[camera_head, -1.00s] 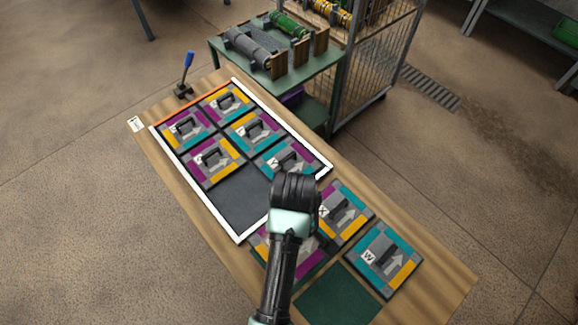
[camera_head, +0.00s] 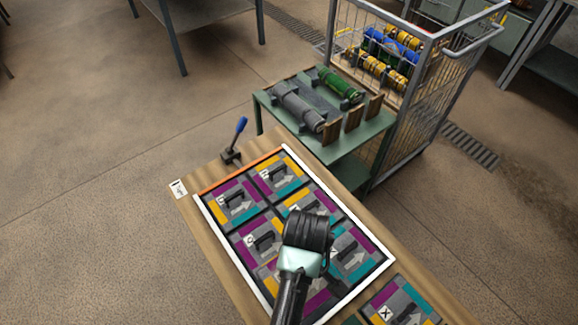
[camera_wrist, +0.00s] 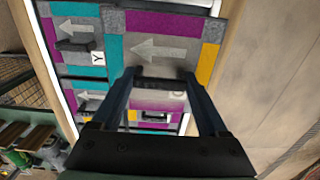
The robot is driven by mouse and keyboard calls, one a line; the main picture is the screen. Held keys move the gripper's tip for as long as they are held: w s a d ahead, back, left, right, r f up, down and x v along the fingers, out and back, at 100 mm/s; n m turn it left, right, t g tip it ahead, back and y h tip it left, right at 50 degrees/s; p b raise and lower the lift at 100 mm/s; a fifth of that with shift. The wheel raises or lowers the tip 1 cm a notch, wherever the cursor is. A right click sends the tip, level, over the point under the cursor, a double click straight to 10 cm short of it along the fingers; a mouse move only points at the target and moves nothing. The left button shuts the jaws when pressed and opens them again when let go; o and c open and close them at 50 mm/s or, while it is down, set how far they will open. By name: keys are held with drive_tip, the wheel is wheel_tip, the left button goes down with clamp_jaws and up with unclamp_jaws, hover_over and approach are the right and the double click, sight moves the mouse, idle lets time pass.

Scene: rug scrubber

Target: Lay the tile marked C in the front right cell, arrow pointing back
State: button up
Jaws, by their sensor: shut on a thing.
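My gripper (camera_head: 302,262) is over the front part of the white-rimmed tray (camera_head: 232,262) and is shut on the handle of a tile. In the wrist view this held tile (camera_wrist: 150,22) has purple, yellow and teal edges, and a letter that looks like C beside the handle. Its arrow points left there, toward the neighbouring tile marked Y (camera_wrist: 70,28), and parallel to that tile's arrow. In the head view the held tile (camera_head: 318,302) is at the formerly bare cell beside tile Y (camera_head: 352,252). My arm hides part of it. I cannot tell whether it rests fully down.
Other tiles fill the tray's visible cells, such as one near the orange edge (camera_head: 240,179). Tile X (camera_head: 385,296) lies on the wooden table just outside the tray. A blue-handled lever (camera_head: 238,130) stands at the far corner. A green cart (camera_head: 345,150) stands beyond the tray.

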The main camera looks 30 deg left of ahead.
drive_tip(key=f, duration=0.4)
drive_tip(key=shift+s+d+f, duration=0.2)
drive_tip(key=shift+d, duration=0.15)
drive_tip(key=shift+f, duration=2.35)
drive_tip(key=shift+f, duration=0.1)
drive_tip(key=o, duration=1.3)
drive_tip(key=shift+o, duration=0.2)
wheel_tip(320, 180, up, 12)
drive_tip(key=shift+r, duration=0.15)
drive_tip(key=shift+w, duration=0.1)
